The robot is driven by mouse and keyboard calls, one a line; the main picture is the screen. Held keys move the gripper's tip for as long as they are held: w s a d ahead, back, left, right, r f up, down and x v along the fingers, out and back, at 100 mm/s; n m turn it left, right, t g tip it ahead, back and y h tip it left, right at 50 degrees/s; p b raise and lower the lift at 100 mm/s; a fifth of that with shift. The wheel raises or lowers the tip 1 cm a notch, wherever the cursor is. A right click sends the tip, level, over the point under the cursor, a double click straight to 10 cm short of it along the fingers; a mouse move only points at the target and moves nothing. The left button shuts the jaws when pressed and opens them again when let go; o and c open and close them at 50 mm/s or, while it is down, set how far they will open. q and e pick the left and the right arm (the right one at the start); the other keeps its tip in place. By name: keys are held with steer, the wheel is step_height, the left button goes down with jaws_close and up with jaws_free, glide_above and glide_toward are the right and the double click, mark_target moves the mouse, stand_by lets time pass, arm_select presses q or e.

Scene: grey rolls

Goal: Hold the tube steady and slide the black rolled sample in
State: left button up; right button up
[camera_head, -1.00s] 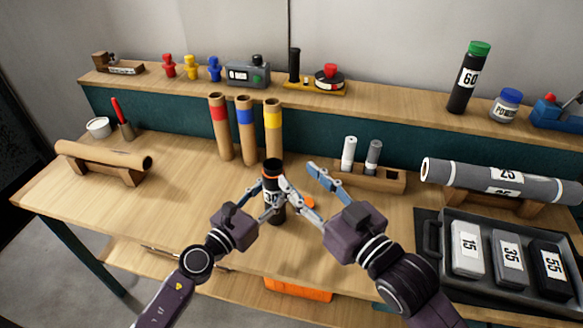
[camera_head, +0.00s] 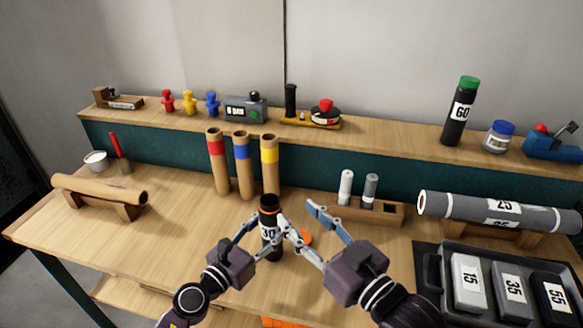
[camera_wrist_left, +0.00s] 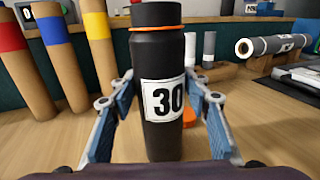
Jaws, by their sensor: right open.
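The black tube (camera_head: 268,240), marked 30 and with an orange ring near its top, stands upright on the table. It fills the middle of the left wrist view (camera_wrist_left: 162,125). My left gripper (camera_head: 264,232) has a finger on either side of it, and in the left wrist view (camera_wrist_left: 160,85) the fingertips meet its sides. My right gripper (camera_head: 303,215) is open and empty, just right of the tube. I cannot make out a separate black rolled sample; the inside of the tube is too dark to tell.
A wooden holder (camera_head: 338,211) carries a white roll and a grey roll and has a vacant square slot. An orange disc (camera_head: 305,239) lies beside the tube. Cardboard tubes (camera_head: 241,175) stand behind. A grey tray (camera_head: 427,285) is at right. The table's left front is clear.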

arm_select(q)
steer(key=o, duration=0.3)
